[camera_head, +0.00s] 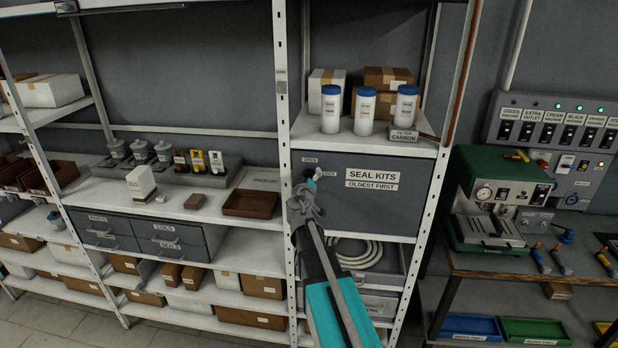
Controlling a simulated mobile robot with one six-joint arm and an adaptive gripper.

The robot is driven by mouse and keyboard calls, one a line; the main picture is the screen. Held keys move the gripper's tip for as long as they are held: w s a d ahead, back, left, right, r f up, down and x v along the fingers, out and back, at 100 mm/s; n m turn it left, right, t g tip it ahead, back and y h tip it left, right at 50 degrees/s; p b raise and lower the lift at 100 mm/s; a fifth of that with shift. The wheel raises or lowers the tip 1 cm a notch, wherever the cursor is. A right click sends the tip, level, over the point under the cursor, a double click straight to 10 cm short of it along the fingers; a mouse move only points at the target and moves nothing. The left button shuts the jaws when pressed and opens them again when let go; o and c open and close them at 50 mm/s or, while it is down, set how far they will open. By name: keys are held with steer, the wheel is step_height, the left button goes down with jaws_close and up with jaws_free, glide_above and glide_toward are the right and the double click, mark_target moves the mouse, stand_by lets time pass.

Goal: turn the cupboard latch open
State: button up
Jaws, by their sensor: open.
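The cupboard (400,212) is a dark grey box in the right-hand shelf bay, with a flat front labelled "SEAL KITS, OLDEST FIRST". Its front looks shut. The latch (309,172) is at the upper left of that front, below a small label reading "OPEN" or similar. My gripper (308,186) is right at the latch, reaching up from below, and covers part of it. It is open. I cannot tell whether the fingers touch the latch or what angle it sits at.
White jars with blue lids (365,111) and cardboard boxes stand on top of the cupboard. A white perforated post (282,110) runs close left of my gripper. A green machine (492,195) stands at the right; a brown tray (250,204) lies on the left shelf.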

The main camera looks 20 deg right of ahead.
stand_by(0.3)
steer(key=v, duration=1.2)
steer(key=shift+f, duration=0.1)
stand_by(0.5)
steer(key=s+a+f+m+g+y+b, duration=0.1)
steer(key=s+f+m+g, duration=0.1)
steer(key=s+f+g, duration=0.4)
steer(key=s+a+f+m+g+y, duration=0.2)
steer(key=f+g, duration=0.2)
steer(key=f, duration=0.4)
steer(key=s+a+f+n+g+y, duration=0.1)
steer(key=s+a+f+g+y, duration=0.1)
steer(key=a, duration=0.4)
steer(key=s+a+f+n+g+y, duration=0.2)
steer(key=s+a+f+g+y, duration=0.1)
steer(key=a, duration=0.4)
steer(key=s+f+y+b, duration=0.1)
steer(key=s+y, duration=0.1)
steer(key=shift+s+a, duration=0.2)
steer(key=shift+s, duration=0.15)
